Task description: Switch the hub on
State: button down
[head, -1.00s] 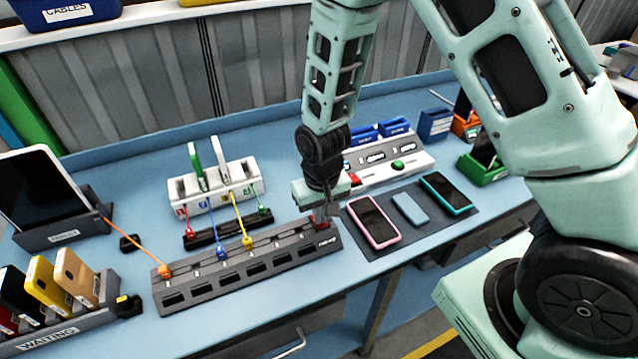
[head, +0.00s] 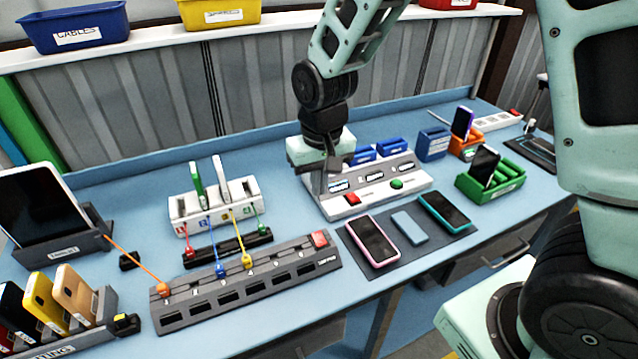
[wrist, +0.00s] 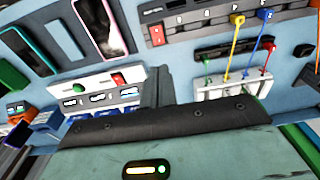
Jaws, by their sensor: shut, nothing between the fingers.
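The hub (head: 246,289) is a long dark grey strip with several slots along the front of the blue bench. Its red switch (head: 319,239) is at its right end, uncovered; I cannot tell from its look whether it is on. The switch also shows in the wrist view (wrist: 157,35). Coloured plugs, among them an orange one (head: 163,289), a blue one and a yellow one, sit along the hub's back edge. My gripper (head: 333,172) is shut and empty, raised behind the hub, over the grey and white button box (head: 375,190). Its fingertips are hard to see in the wrist view.
The button box has red and green buttons. Phones lie on a dark mat (head: 378,254) right of the hub. A white charger block (head: 215,204) stands behind the hub. A phone rack (head: 80,325) and a tablet stand (head: 65,248) are at left.

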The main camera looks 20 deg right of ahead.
aim_at(317, 235)
jog(key=s+t+b, duration=0.1)
jog(key=b, duration=0.2)
jog(key=shift+s, duration=0.35)
dwell(0.4)
jog(key=f, duration=0.4)
jog(key=w+f+p, duration=0.1)
jog(key=f, duration=0.4)
jog(key=w+f+p, duration=0.1)
jog(key=f, duration=0.3)
jog(key=shift+w+f, duration=0.2)
jog(key=shift+f, duration=0.2)
